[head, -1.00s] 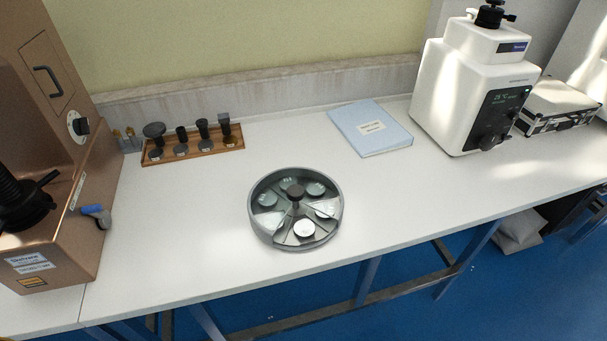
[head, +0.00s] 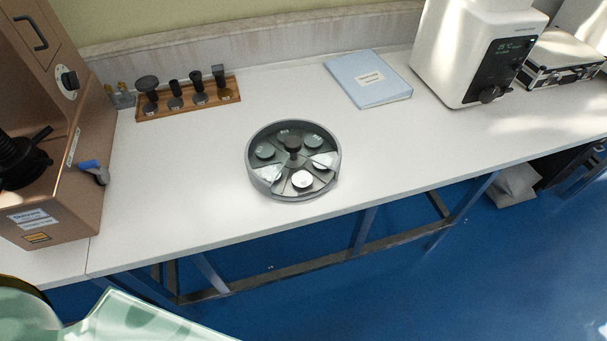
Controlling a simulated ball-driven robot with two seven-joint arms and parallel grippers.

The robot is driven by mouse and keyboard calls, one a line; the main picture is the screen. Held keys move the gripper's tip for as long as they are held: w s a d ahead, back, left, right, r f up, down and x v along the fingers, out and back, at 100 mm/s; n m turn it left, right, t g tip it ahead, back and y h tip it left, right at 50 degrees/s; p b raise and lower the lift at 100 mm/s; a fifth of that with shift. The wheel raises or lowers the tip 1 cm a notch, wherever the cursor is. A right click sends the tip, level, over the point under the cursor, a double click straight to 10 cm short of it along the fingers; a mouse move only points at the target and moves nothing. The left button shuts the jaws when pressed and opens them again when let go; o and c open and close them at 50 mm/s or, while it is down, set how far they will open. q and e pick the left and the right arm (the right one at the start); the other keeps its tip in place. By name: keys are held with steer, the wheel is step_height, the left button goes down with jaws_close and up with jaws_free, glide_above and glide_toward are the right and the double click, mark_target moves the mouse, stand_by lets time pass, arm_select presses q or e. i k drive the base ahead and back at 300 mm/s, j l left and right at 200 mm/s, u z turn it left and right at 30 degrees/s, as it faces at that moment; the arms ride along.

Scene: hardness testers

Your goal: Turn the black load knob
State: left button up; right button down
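A black knob on a round white dial (head: 69,82) is on the side of the copper-coloured tester (head: 45,205) at the left. Another black knob (head: 490,94) is low on the dark front panel of the white tester (head: 467,50) at the upper right. No readable label shows which one is the load knob. Nothing touches either knob. Neither of my grippers is in view.
A round grey tray (head: 255,182) with several discs stands mid-bench. A wooden rack (head: 187,110) of black-handled parts and a blue folder (head: 368,78) lie behind it. A blue-handled lever (head: 92,168) sticks out from the copper tester. The white bench (head: 420,140) is otherwise mostly clear.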

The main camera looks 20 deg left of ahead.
mark_target(70, 81)
steer(key=u, duration=2.1)
steer(key=l+z, duration=0.2)
steer(key=z, duration=0.2)
steer(key=l+z, duration=0.15)
steer(key=z, duration=0.25)
steer(key=i+l+z, duration=0.1)
steer(key=z, duration=0.3)
